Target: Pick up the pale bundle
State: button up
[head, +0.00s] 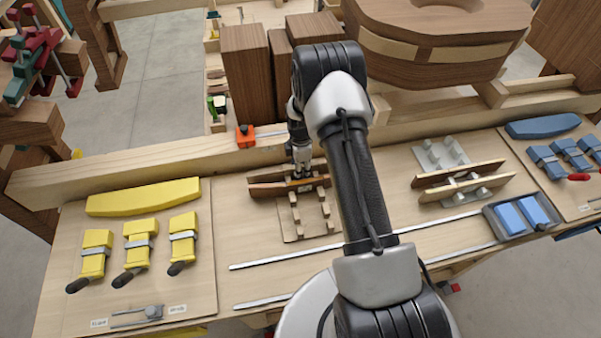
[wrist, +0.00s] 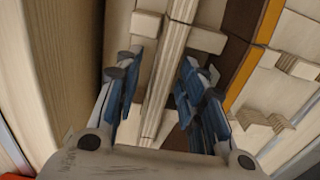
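The pale bundle (wrist: 172,55) is a long stack of thin light-wood strips, standing on edge in a pegged rack (head: 304,225). In the wrist view it runs between the two blue-padded fingers of my gripper (wrist: 160,80). The fingers are open, one on each side, with a gap visible on both sides. In the head view my gripper (head: 302,176) points down over the rack at the middle of the bench. There the bundle is mostly hidden by the gripper and a dark strip in front.
A dark strip with an orange edge (wrist: 262,50) stands close right of the bundle in the wrist view. A bench beam (head: 150,165) runs behind the rack. Yellow clamps (head: 140,240) lie to the left. A second rack (head: 440,155) and a blue-block tray (head: 495,228) are right.

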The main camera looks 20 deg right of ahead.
jog(key=shift+f, duration=0.55)
jog(key=shift+r, duration=0.1)
jog(key=shift+c, duration=0.4)
grip_shut()
